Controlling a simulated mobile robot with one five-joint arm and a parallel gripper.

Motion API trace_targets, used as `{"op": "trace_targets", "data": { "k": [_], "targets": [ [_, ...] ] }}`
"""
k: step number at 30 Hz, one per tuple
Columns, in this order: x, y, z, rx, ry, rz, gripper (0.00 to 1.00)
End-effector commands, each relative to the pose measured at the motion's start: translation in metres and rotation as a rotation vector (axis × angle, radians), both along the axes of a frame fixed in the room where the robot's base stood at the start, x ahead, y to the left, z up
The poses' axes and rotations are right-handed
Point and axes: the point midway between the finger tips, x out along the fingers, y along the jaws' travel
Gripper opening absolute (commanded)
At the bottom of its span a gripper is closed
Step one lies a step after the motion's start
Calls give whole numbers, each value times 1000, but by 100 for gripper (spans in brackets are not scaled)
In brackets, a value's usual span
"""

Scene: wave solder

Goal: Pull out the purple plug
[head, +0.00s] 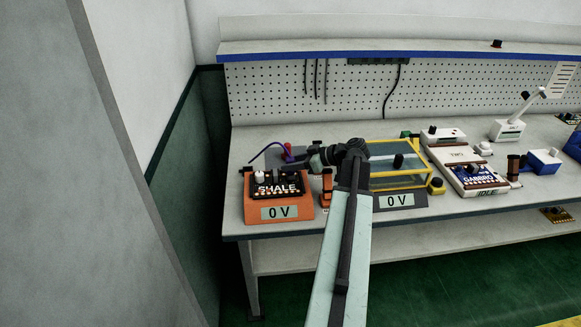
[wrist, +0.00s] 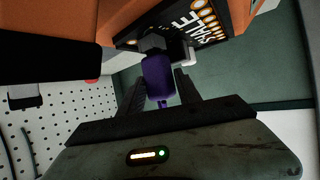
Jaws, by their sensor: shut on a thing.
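The purple plug (wrist: 158,78) is between the two fingers of my gripper (wrist: 161,92) in the wrist view. The fingers are shut on it. Its upper end meets a dark grey fitting (wrist: 152,44) at the side of the orange SHALE unit (wrist: 205,22); I cannot tell how deep it sits. In the head view, my gripper (head: 300,166) reaches left to the right side of the SHALE unit (head: 278,212). I cannot make out the plug there, as my gripper and arm cover that spot.
A yellow-framed case (head: 398,172) stands close to the right of my arm. Pegboard (head: 440,92) backs the bench.

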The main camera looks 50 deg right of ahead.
Motion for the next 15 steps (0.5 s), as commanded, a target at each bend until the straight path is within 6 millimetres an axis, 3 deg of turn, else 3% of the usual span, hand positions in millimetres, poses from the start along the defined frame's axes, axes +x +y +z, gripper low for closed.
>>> {"op": "trace_targets", "data": {
  "k": [15],
  "targets": [
    [1, 1, 11, 1, -1, 1, 0]
  ]
}}
